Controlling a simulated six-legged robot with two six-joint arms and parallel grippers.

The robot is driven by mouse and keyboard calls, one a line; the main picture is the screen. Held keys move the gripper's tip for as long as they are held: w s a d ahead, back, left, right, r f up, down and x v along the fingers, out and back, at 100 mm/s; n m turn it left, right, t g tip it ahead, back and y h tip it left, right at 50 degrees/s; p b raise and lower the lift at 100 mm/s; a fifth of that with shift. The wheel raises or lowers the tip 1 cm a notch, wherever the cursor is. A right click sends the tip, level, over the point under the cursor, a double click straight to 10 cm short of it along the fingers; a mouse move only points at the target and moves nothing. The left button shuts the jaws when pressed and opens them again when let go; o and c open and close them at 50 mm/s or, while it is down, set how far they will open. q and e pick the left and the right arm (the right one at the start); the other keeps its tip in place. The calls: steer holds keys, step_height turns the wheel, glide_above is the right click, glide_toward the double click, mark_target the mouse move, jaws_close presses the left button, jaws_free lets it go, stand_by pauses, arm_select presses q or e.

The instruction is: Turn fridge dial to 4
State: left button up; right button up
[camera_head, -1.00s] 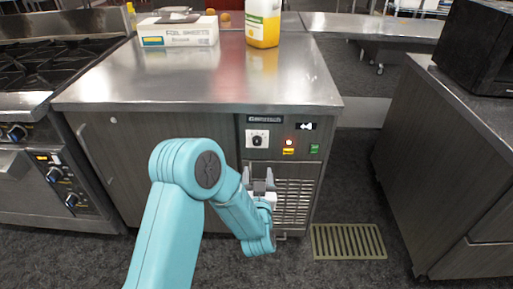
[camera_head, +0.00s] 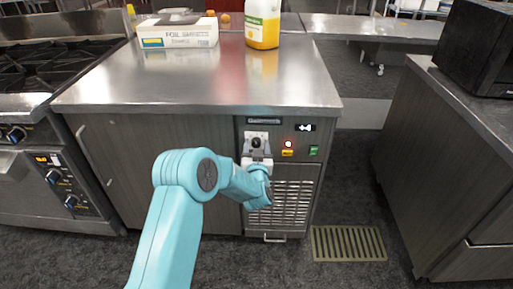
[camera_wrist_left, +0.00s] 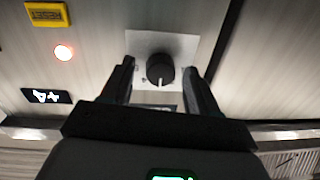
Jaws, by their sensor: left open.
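The fridge dial (camera_wrist_left: 160,69) is a round black knob with a white pointer line on a pale plate (camera_wrist_left: 178,44) in the left wrist view. In the head view the dial (camera_head: 256,141) shows small on the fridge's control panel, just beyond the gripper. My left gripper (camera_wrist_left: 158,80) is open, with one dark finger on each side of the dial. In the head view the left gripper (camera_head: 257,150) is in front of the dial plate. Whether the fingers touch the dial cannot be told. The plate's numbers are too blurred to read. My right gripper is not in view.
A lit indicator (camera_wrist_left: 63,52), a yellow label (camera_wrist_left: 47,14) and a black display (camera_wrist_left: 46,96) sit beside the dial. A green switch (camera_head: 313,150) is further right. A vent grille (camera_head: 285,203) lies below. The steel counter (camera_head: 200,85) overhangs the panel.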

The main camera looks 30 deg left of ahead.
arm_select(q)
steer(key=c, duration=1)
steer(key=shift+c, duration=0.2)
steer(key=shift+m, duration=0.3)
steer(key=m+b, duration=0.1)
steer(key=m, duration=0.1)
steer(key=shift+m, duration=0.4)
steer(key=shift+m+b, duration=0.7)
steer(key=shift+m, duration=1.5)
steer(key=o, duration=1)
steer(key=shift+o, duration=0.2)
